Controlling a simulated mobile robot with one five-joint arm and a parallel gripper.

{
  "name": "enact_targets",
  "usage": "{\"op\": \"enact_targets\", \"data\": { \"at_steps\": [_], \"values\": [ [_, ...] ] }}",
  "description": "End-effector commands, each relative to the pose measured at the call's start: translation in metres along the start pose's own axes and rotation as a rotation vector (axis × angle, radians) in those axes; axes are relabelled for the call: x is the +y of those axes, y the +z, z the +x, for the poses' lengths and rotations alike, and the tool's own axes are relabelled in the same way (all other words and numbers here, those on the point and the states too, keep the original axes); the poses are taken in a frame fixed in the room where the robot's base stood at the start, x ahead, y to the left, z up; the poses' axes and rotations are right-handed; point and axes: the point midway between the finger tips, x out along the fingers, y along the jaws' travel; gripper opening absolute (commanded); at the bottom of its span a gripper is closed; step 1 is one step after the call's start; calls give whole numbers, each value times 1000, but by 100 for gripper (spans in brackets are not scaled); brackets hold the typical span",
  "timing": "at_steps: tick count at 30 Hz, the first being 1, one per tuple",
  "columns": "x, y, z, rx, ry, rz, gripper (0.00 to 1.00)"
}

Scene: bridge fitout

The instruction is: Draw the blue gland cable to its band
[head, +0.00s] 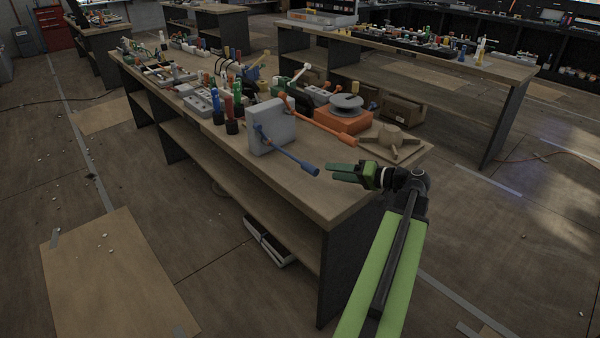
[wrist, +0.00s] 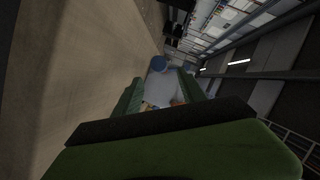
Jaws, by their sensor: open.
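The blue gland cable (head: 288,154) comes out of the face of a grey box (head: 272,128) on the near workbench. It slants down to the right and ends in a thicker blue grip (head: 312,170). I cannot make out a band on it. My gripper (head: 331,172) is open and empty, just right of the blue grip and apart from it, pointing left. In the wrist view the round blue end (wrist: 158,63) shows ahead between the green fingertips, with the pale grey box behind it.
Behind stand an orange block with a grey disc (head: 344,114) and a tan, several-armed fixture (head: 391,142). The bench top (head: 330,205) in front of the box is clear.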

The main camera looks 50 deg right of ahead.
Motion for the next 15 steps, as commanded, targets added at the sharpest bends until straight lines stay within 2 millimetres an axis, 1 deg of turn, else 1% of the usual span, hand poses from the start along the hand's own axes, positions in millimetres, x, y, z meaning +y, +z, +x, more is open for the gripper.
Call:
{"op": "enact_targets", "data": {
  "at_steps": [1,9,12,15],
  "values": [
    [2,2,15,-3,-2,-1,49],
    [3,2,83,-4,-1,0,49],
    [2,2,103,-2,0,0,49],
    [2,1,118,-2,0,1,49]
  ]
}}
